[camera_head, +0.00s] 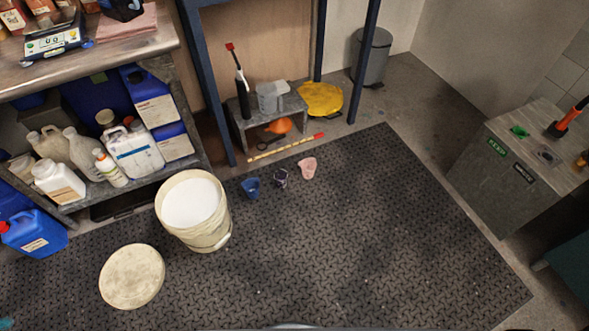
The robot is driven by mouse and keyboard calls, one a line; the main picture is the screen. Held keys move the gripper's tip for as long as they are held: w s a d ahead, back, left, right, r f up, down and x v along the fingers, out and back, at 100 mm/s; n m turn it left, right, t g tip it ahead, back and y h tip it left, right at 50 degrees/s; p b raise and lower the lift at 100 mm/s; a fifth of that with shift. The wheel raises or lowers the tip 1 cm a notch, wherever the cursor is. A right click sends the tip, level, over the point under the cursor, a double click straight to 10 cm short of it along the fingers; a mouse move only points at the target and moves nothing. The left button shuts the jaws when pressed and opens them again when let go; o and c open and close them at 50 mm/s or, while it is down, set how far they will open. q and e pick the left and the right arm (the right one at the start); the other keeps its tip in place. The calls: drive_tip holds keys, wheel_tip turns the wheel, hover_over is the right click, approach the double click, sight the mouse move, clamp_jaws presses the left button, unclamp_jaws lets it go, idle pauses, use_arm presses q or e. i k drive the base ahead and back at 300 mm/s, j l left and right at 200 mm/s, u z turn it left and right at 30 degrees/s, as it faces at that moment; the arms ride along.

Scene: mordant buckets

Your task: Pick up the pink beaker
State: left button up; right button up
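The pink beaker (307,169) stands on the dark textured floor mat, near the mat's far edge and right of the middle of the view. It is the rightmost of a short row of small vessels, with a small dark-patterned cup (281,178) and a blue beaker (251,187) to its left. The three stand apart from each other. Neither of my grippers shows in the head view.
A white bucket (217,236) with white contents stands left of the beakers, its lid (132,276) flat nearby. A metal cabinet (493,181) is at right. The mat (400,230) is clear on the right.

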sight(308, 166)
drive_tip(key=i+l+u, duration=0.2)
drive_tip(key=u, duration=0.15)
drive_tip(key=i+l+u, duration=0.15)
drive_tip(key=u, duration=0.2)
drive_tip(key=i+l+u, duration=0.1)
drive_tip(key=l+u, duration=0.25)
